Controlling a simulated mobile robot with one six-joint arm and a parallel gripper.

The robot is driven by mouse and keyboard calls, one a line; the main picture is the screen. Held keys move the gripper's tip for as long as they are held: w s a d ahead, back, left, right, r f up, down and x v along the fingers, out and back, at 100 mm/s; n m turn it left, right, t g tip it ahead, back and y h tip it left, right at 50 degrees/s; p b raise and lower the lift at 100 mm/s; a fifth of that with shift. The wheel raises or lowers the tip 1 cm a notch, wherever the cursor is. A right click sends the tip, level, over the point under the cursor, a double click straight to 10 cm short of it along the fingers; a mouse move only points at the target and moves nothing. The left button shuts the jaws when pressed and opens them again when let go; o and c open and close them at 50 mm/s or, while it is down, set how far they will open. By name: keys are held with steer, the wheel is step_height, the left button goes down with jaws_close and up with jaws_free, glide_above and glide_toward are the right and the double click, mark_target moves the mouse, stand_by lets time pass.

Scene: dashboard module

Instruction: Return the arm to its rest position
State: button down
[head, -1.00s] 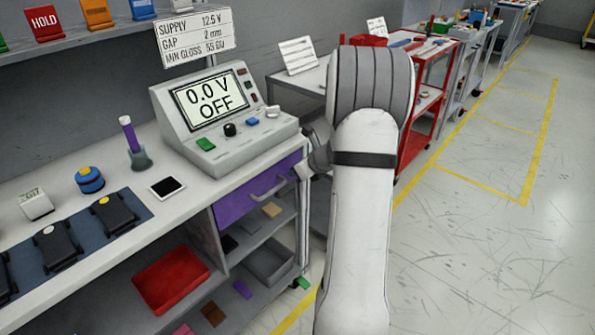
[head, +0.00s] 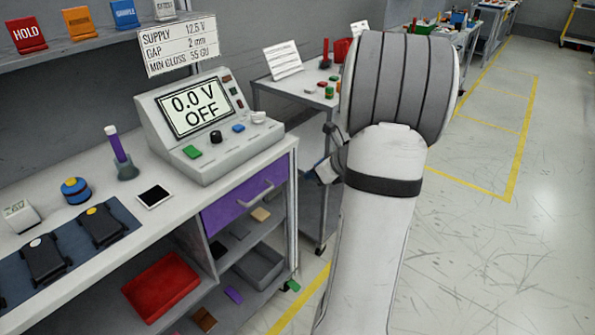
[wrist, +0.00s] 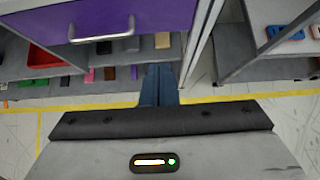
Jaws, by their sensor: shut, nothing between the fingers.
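My arm fills the right middle of the head view, folded with its large grey-ribbed joint at the top. My gripper (head: 318,175) shows partly beside the arm, to the right of the purple drawer; much of it is hidden. In the wrist view my gripper's blue fingers (wrist: 159,72) are together with nothing between them. They point toward the bench front, just below and right of the purple drawer (wrist: 105,18). The drawer (head: 245,195) looks shut in the head view, and the fingers appear apart from it.
The bench holds a power supply (head: 205,115) reading 0.0 V OFF, a purple-handled tool in a holder (head: 127,170) and black devices on a mat. A red bin (head: 160,287) sits on the shelf below. A side table (head: 300,90) stands behind my arm. Open floor lies right.

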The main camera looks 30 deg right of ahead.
steer(key=shift+s+r, duration=0.15)
steer(key=shift+s, duration=0.05)
steer(key=s+a+r+n+g+y+p, duration=0.1)
steer(key=s+a+r+n+g+p, duration=0.15)
steer(key=a+r+n, duration=0.45)
steer(key=s+a+r+n+g+p, duration=0.25)
steer(key=a+n, duration=0.55)
steer(key=a, duration=0.4)
steer(key=s+a+r+n+h+p, duration=0.2)
steer(key=s+a+n, duration=0.1)
steer(key=s+n, duration=0.4)
steer(key=s+a+r+n+g+h+p, duration=0.1)
steer(key=s+a+r+n+h+p, duration=0.1)
steer(key=s+n, duration=0.4)
steer(key=a+r+n, duration=0.1)
steer(key=a+n, duration=0.1)
steer(key=n, duration=0.2)
steer(key=shift+s+a+r+g+p, duration=0.25)
steer(key=shift+s+r+g+p, duration=0.05)
steer(key=shift+s, duration=0.1)
